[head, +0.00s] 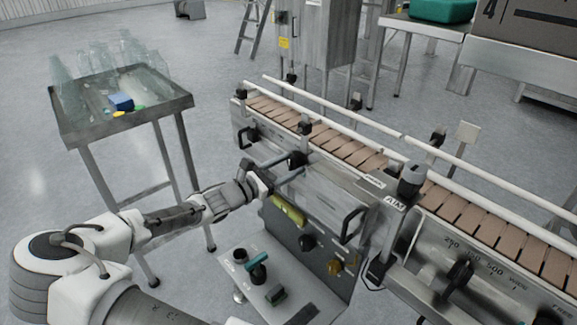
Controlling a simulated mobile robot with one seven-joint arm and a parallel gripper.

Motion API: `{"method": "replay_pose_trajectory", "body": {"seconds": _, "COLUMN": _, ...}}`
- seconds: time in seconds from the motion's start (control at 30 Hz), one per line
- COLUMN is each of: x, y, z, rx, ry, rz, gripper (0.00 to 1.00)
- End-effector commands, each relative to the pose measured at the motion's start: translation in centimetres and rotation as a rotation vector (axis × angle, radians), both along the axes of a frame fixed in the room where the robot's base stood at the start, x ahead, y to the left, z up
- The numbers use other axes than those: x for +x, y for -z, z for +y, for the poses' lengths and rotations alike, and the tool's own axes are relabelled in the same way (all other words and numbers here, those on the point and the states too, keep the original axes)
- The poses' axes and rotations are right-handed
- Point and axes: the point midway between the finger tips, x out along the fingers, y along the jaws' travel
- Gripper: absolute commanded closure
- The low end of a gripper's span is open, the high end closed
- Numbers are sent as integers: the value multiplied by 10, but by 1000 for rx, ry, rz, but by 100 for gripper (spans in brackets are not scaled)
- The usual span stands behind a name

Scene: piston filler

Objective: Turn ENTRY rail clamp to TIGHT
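My gripper (262,178) is at the near side of the conveyor, left of the picture's middle. A dark knob with a short bar (297,159) sits on the conveyor's near side, just right of and above my gripper. It may be the ENTRY rail clamp, but I can read no ENTRY or TIGHT mark there. My fingers are close to the bar; I cannot tell whether they touch it, or whether they are open or shut.
The conveyor (355,153) with brown slats and white guide rails (332,105) runs to the lower right. Black handles (354,224) stick out from its near side. Below is a control panel (300,240) with knobs. A metal table (120,125) with clear bottles stands left.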

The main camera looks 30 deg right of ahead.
Motion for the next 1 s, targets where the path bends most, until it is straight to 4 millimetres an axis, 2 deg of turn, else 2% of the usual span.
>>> {"method": "replay_pose_trajectory", "body": {"seconds": 0.03, "x": 0, "y": 0, "z": 0, "rx": 0, "ry": 0, "rz": 0, "gripper": 52}}
{"method": "replay_pose_trajectory", "body": {"seconds": 0.3, "x": 0, "y": 0, "z": 0, "rx": 0, "ry": 0, "rz": 0, "gripper": 100}}
{"method": "replay_pose_trajectory", "body": {"seconds": 0.67, "x": 0, "y": -1, "z": 0, "rx": 6, "ry": 0, "rz": -46, "gripper": 100}}
{"method": "replay_pose_trajectory", "body": {"seconds": 1.0, "x": 0, "y": -2, "z": 0, "rx": 37, "ry": 1, "rz": -276, "gripper": 100}}
